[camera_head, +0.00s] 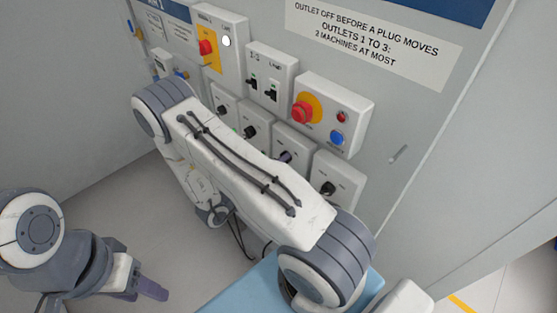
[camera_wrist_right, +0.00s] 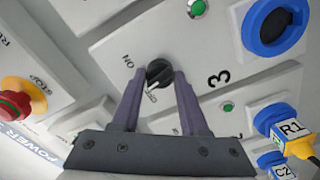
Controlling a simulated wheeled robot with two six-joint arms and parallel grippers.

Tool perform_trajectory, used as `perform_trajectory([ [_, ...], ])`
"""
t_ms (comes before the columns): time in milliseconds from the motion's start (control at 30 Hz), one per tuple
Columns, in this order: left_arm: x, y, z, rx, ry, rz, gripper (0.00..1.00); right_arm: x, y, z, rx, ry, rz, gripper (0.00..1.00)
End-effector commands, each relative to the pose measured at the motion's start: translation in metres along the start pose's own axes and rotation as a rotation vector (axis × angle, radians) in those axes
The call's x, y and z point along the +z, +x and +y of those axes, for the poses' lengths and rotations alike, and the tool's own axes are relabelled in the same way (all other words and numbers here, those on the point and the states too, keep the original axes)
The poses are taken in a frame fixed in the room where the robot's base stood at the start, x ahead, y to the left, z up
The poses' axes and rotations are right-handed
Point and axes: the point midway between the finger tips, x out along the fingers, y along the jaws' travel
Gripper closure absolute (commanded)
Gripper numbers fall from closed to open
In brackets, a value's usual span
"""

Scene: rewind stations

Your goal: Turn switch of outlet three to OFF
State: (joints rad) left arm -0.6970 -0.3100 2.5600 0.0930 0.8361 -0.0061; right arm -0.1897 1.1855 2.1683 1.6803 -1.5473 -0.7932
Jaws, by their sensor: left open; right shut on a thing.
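In the right wrist view the black rotary switch (camera_wrist_right: 158,73) sits on a pale panel (camera_wrist_right: 110,48) beside a large printed 3. ON is printed to its upper left and OFF below it. Its white pointer mark appears to point down, toward OFF. My right gripper (camera_wrist_right: 158,80) is shut on the switch, one purple finger on each side. My left gripper (camera_head: 150,288) is open and empty at the lower left of the head view, well away from the wall panels.
A red stop button (camera_wrist_right: 22,98) is at left. In the head view, a red-and-blue button box (camera_head: 325,115) is on the wall.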

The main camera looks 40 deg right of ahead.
Motion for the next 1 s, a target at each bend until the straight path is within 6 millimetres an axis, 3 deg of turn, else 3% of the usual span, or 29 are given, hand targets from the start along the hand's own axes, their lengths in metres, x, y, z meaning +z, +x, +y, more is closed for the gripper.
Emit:
perform_trajectory([
  [500, -0.001, -0.012, 0.001, 0.000, 0.002, 0.000, 0.50, -0.001, -0.001, 0.000, -0.001, -0.428, 0.003, 1.00],
  [1000, -0.001, -0.015, 0.001, 0.000, 0.003, 0.000, 0.50, -0.001, -0.001, -0.001, -0.002, -0.579, 0.004, 1.00],
])
